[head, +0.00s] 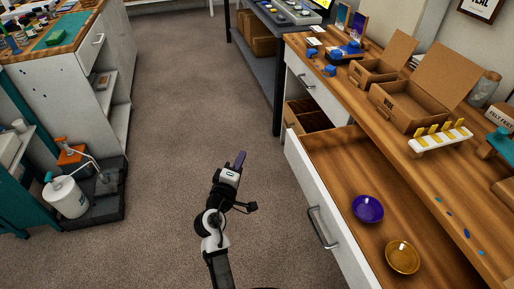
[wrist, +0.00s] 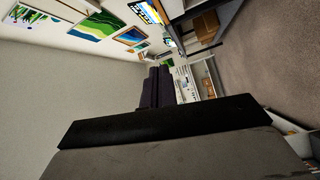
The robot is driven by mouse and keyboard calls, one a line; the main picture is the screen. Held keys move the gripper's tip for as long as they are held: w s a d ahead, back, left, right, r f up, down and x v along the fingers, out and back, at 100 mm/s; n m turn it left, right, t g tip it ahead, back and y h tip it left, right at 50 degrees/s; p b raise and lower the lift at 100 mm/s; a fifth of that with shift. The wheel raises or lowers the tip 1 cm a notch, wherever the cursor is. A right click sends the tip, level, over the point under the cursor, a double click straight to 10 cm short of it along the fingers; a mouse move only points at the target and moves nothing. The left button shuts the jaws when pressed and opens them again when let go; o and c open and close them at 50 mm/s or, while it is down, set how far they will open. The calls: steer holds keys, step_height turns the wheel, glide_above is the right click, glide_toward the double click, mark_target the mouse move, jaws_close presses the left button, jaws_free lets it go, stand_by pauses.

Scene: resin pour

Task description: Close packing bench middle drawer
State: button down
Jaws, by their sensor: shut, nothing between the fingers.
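The packing bench (head: 350,95) runs along the right of the head view. A wide drawer with a white front (head: 300,168) is pulled out from it, with a metal bar handle (head: 322,228) on its outer face. A purple bowl (head: 367,209) and an amber bowl (head: 402,257) sit inside on its wooden bottom. My gripper (head: 240,158) is shut and empty over the open floor, left of the drawer front and apart from it. The wrist view shows its dark fingers (wrist: 157,88) together; the drawer cannot be made out there.
Cardboard boxes (head: 403,107), a white rack with yellow pieces (head: 440,139) and blue items stand on the bench top. Another drawer (head: 300,76) there looks closed. A white cabinet (head: 70,100) and a pump jug (head: 66,196) stand left. Carpeted floor (head: 180,90) between is clear.

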steer(key=s+d+f+g+h, duration=0.2)
steer(key=d+f, duration=0.2)
steer(key=f, duration=0.1)
steer(key=p, duration=0.3)
glide_toward(286, 145)
steer(key=w+a, duration=0.2)
steer(key=w, duration=0.2)
steer(key=shift+h, duration=0.4)
steer(key=d, duration=0.1)
steer(key=w+d, duration=0.1)
steer(key=d, duration=0.2)
steer(key=shift+w+f+p, duration=0.2)
steer(key=shift+w+p, duration=0.15)
steer(key=shift+p, duration=0.05)
